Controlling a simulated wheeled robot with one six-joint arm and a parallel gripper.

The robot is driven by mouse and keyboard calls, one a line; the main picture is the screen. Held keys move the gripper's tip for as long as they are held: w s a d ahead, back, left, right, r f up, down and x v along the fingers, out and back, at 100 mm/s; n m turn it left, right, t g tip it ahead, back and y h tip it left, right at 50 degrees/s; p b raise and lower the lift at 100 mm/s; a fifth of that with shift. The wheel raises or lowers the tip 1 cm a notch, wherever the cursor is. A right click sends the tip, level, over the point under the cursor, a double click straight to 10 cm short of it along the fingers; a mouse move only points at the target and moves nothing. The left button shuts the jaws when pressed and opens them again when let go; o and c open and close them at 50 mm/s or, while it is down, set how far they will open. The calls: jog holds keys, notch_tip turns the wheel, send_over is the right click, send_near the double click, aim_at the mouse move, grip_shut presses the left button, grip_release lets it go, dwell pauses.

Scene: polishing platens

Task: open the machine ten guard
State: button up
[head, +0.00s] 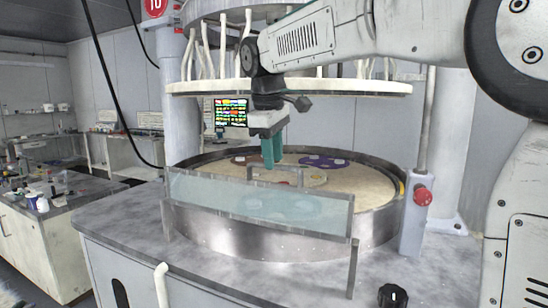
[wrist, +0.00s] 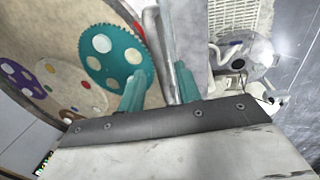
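The machine ten guard (head: 255,203) is a clear, metal-framed panel standing upright across the front of the round platen (head: 385,190). Its grey handle (head: 300,178) rises from the top edge near the middle. My gripper (head: 271,167) points down at the handle, its teal fingertips at about the bar's height. In the wrist view, my gripper (wrist: 158,90) has its fingers apart, with a grey metal bar (wrist: 178,50) running between them. The bar lies close to the right finger, and a gap shows beside the left one. I cannot tell whether either finger touches it.
A red number sign (head: 155,6) hangs at upper left. A round upper plate (head: 350,87) hangs above the platen. A red button (head: 422,196) is on a right post and a black knob (head: 393,296) on the front worktop. A teal toothed carrier (wrist: 105,62) lies on the platen.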

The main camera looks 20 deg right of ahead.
jog(key=shift+d+f, duration=0.1)
jog(key=shift+f, duration=0.4)
grip_shut()
